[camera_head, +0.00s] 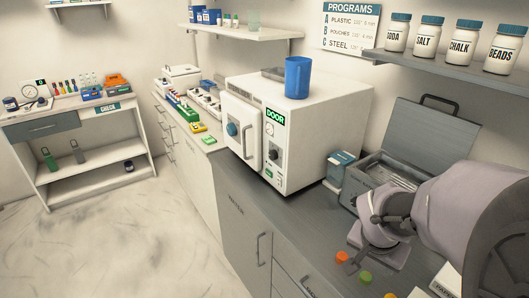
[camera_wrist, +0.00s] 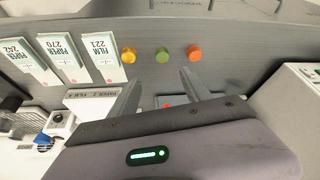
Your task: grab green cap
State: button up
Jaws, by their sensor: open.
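The green cap (camera_wrist: 162,55) lies on the dark grey counter, between a yellow cap (camera_wrist: 128,56) and an orange cap (camera_wrist: 194,52). In the head view the green cap (camera_head: 365,277) is near the counter's front edge, with the orange cap (camera_head: 342,257) behind it and the yellow cap (camera_head: 390,295) at the bottom edge. My gripper (camera_wrist: 162,78) is open. Its two fingers point toward the caps, one on each side of the green cap's line in the wrist view. Nothing shows between the fingers, and the green cap appears beyond the tips, apart from them.
Boxes labelled film and paper (camera_wrist: 103,58) lie beside the yellow cap. In the head view a white autoclave (camera_head: 310,140) with a blue cup (camera_head: 298,77) on top stands further along the counter. An open metal case (camera_head: 405,130) is behind my arm. Labelled jars (camera_head: 458,42) line the shelf.

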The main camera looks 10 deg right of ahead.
jog(key=b, duration=0.3)
send_over(366, 275)
jog(key=s+a, duration=0.2)
notch_tip(366, 275, down, 8)
jog(key=shift+s+d, duration=0.1)
jog(key=shift+d, duration=0.05)
jog(key=b+x, duration=0.1)
jog(key=x, duration=0.2)
jog(key=b+x, duration=0.1)
jog(key=x, duration=0.1)
jog(key=shift+w+a+f+b, duration=0.1)
jog(key=shift+w+a+b, duration=0.1)
jog(key=shift+a+b, duration=0.1)
jog(key=shift+w+d+f, duration=0.1)
jog(key=shift+d+f, duration=0.05)
jog(key=shift+f, duration=0.05)
jog(key=shift+r, duration=0.2)
jog(key=shift+c, duration=0.5)
grip_shut()
